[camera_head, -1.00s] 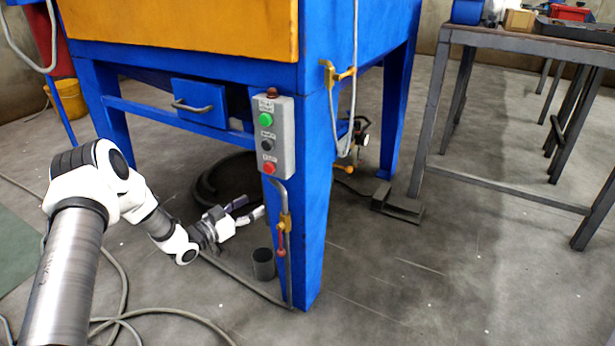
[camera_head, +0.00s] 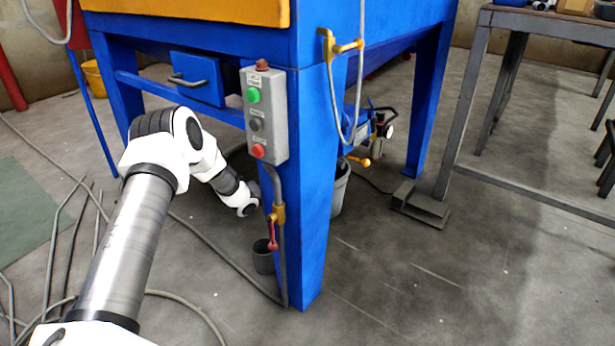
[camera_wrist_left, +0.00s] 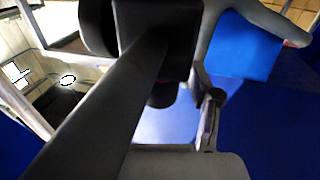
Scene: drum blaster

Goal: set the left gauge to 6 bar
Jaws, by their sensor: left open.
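A small fitting with a pale round part (camera_head: 388,131) shows behind the blue front leg in the head view. It may be a gauge, but no dial reading can be made out. My left arm reaches toward the leg from the left, and its gripper is hidden behind the leg and control box there. In the left wrist view my left gripper (camera_wrist_left: 185,88) is open, its dark parts filling the middle close to blue surfaces. A small white oval with a dark rim (camera_wrist_left: 68,80) at the left there may be a dial. My right gripper is in neither view.
The blue cabinet leg (camera_head: 307,230) carries a grey control box (camera_head: 265,115) with green, black and red buttons. A red-handled valve (camera_head: 273,235) hangs below it. A grey pedal (camera_head: 420,205) lies on the floor. Hoses cross the floor at left.

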